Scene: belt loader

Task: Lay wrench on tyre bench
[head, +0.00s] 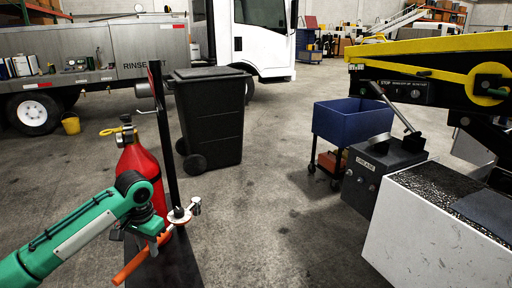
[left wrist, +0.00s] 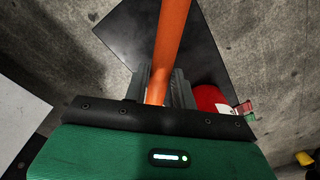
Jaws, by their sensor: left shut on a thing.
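The wrench is an orange-handled tool (head: 135,262) that slants up and right in the head view. It also shows in the left wrist view (left wrist: 172,40), running from the top edge down between the fingers. My left gripper (head: 160,236) is shut on the orange handle, above a dark flat plate (head: 165,268). A pale metal piece (head: 181,215) shows at the handle's upper end; I cannot tell whether it belongs to the wrench. In the left wrist view the fingers (left wrist: 158,88) close around the handle. No tyre bench can be told for certain. My right gripper is not in view.
A red fire extinguisher (head: 140,168) and a dark post (head: 164,140) stand close beside my left gripper. A black wheeled bin (head: 210,115) is behind. A blue cart (head: 350,120), grey grease box (head: 380,170) and white-sided block (head: 430,235) are right. The middle floor is clear.

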